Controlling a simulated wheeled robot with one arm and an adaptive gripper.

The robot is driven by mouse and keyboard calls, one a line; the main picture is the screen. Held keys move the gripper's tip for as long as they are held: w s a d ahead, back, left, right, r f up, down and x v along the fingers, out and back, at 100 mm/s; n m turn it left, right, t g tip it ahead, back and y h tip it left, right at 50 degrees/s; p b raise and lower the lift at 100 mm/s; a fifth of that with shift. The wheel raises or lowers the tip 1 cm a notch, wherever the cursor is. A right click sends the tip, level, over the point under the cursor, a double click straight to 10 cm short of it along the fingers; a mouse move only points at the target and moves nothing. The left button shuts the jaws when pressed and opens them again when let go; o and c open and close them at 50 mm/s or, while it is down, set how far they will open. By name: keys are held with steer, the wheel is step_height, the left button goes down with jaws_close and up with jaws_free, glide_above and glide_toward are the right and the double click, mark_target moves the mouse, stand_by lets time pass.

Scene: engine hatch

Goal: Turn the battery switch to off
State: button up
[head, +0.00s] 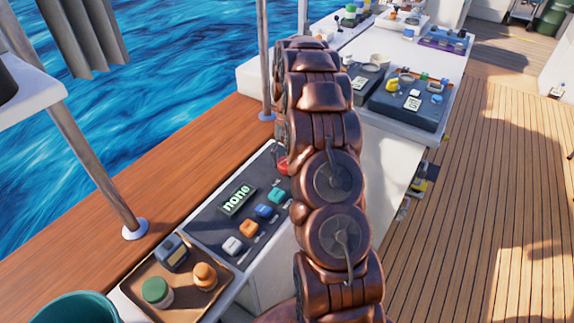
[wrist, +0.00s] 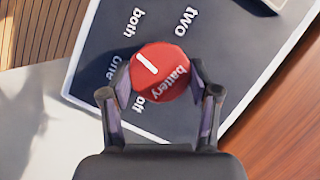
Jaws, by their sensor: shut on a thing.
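The battery switch is a round red knob (wrist: 163,80) with the word "battery" and a white line on it. It sits on a dark panel (wrist: 95,62) with the labels two, both, one and off around it. The white line points to the upper left, between "both" and "one". My gripper (wrist: 160,84) is shut on the knob, one finger on each side. In the head view, a bit of the red knob (head: 283,163) shows beside my arm, which hides the rest of it and my gripper.
A display (head: 236,200) reading "none" and several coloured switches, such as the blue one (head: 263,210), are on the same panel. A brown tray (head: 206,311) with jars stands at the near end. Another dark panel (head: 400,108) lies farther back. Open deck is on the right.

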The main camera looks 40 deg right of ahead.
steer(key=n, duration=0.2)
steer(key=n+g+h+b, duration=0.1)
steer(key=n, duration=0.1)
steer(key=shift+a+f+n+h+b, duration=0.15)
steer(key=shift+n+h+b, duration=0.15)
steer(key=shift+n, duration=0.1)
steer(key=n+h, duration=0.1)
steer(key=n, duration=0.1)
steer(key=n+h, duration=0.1)
steer(key=n, duration=0.2)
steer(key=shift+a, duration=0.2)
steer(key=n+h+p, duration=0.1)
steer(key=n, duration=0.2)
steer(key=n+t+h, duration=0.1)
steer(key=n, duration=0.2)
steer(key=shift+s+a+r+n+p, duration=0.1)
steer(key=shift+s+r+n+p, duration=0.1)
steer(key=shift+n+p, duration=0.2)
steer(key=shift+f+n+t+h+p, duration=0.1)
steer(key=shift+n+t+h+p, duration=0.3)
steer(key=shift+n, duration=0.65)
steer(key=shift+n+t+h+p, duration=0.25)
steer(key=shift+n+p, duration=0.25)
steer(key=shift+n, duration=0.55)
steer(key=o, duration=1.2)
steer(key=shift+c, duration=0.2)
